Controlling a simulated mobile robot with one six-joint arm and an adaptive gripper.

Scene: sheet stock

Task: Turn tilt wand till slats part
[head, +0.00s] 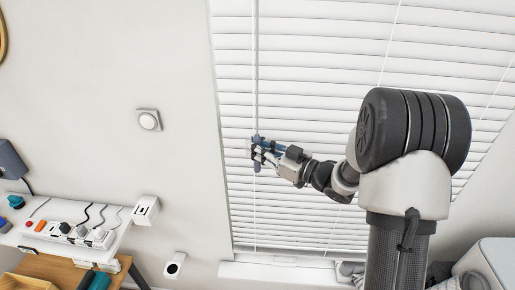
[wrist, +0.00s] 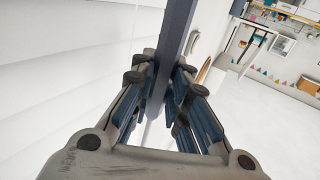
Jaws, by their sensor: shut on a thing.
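White window blinds (head: 310,110) fill the right half of the head view, and their slats look closed or nearly so. A thin tilt wand (head: 255,60) hangs down near the left edge of the blinds, with a thicker dark lower end. My gripper (head: 259,152) is at this lower end and shut on the wand. In the wrist view the wand (wrist: 178,35) runs as a dark grey bar between the blue-padded fingers of my gripper (wrist: 165,80). The slats (wrist: 60,70) lie at the left of that view. The fingers hide part of the wand.
A power strip (head: 68,232) with several plugs sits at lower left above a wooden desk (head: 60,268). A white boxy thing (head: 490,268) stands at lower right. The wall beside the wand is clear.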

